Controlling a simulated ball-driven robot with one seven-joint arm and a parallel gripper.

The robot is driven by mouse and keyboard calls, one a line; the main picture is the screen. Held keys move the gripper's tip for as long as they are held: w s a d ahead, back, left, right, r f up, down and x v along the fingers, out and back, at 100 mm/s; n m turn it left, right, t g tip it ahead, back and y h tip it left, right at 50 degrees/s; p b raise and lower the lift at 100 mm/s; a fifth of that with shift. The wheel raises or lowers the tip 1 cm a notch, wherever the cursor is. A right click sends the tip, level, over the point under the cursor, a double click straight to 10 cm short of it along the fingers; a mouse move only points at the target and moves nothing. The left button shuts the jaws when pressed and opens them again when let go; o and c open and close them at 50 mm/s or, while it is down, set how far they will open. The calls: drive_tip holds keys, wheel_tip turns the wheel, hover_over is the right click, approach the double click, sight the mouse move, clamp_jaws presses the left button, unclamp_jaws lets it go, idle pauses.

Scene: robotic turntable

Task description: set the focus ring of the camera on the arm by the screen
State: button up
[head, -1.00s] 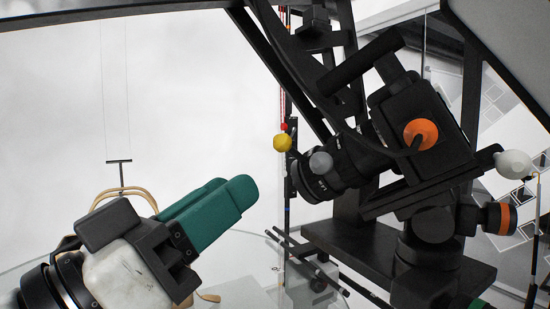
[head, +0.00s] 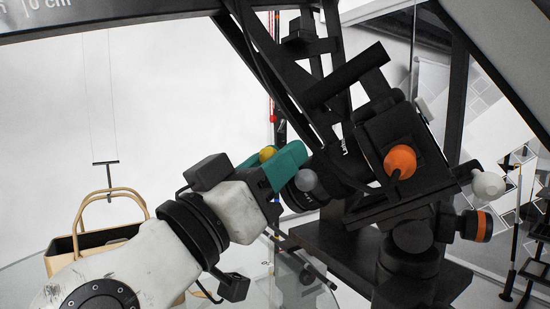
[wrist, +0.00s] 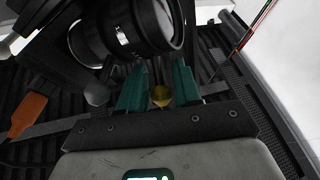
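The black camera (head: 392,150) sits tilted on its mount, with its lens (head: 303,192) facing lower left. A grey round knob (head: 306,180) and a yellow round knob (head: 267,154) show at the lens; which one belongs to the focus ring I cannot tell. My gripper (head: 290,160) has green fingers reaching up beside the lens front, partly hiding it. In the wrist view my gripper (wrist: 160,88) is open, with the yellow knob (wrist: 161,96) between its fingers and visible gaps on both sides. The lens (wrist: 150,28) is just beyond the fingertips there.
An orange knob (head: 400,161) is on the camera's side and a white knob (head: 488,185) is at its right. Black frame beams (head: 458,110) surround the camera. A tan-handled bag (head: 92,238) stands at the left. The white area at the upper left is clear.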

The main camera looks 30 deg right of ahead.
clamp_jaws()
drive_tip(key=shift+r+g, duration=0.1)
drive_tip(key=shift+g, duration=0.2)
drive_tip(key=shift+w+d+r+g+y+p, duration=0.15)
drive_tip(key=shift+w+r+g+y+p, duration=0.25)
drive_tip(key=shift+g, duration=0.3)
drive_tip(key=shift+w+d+m+g+y+p, duration=0.15)
drive_tip(key=shift+d+m+g+y+p, duration=0.1)
drive_tip(key=shift+g+y, duration=0.3)
drive_tip(key=shift+w+d+m+g+y+p, duration=0.15)
drive_tip(key=shift+d+m+g+y, duration=0.15)
drive_tip(key=shift+g, duration=0.35)
drive_tip(key=shift+a+r, duration=0.1)
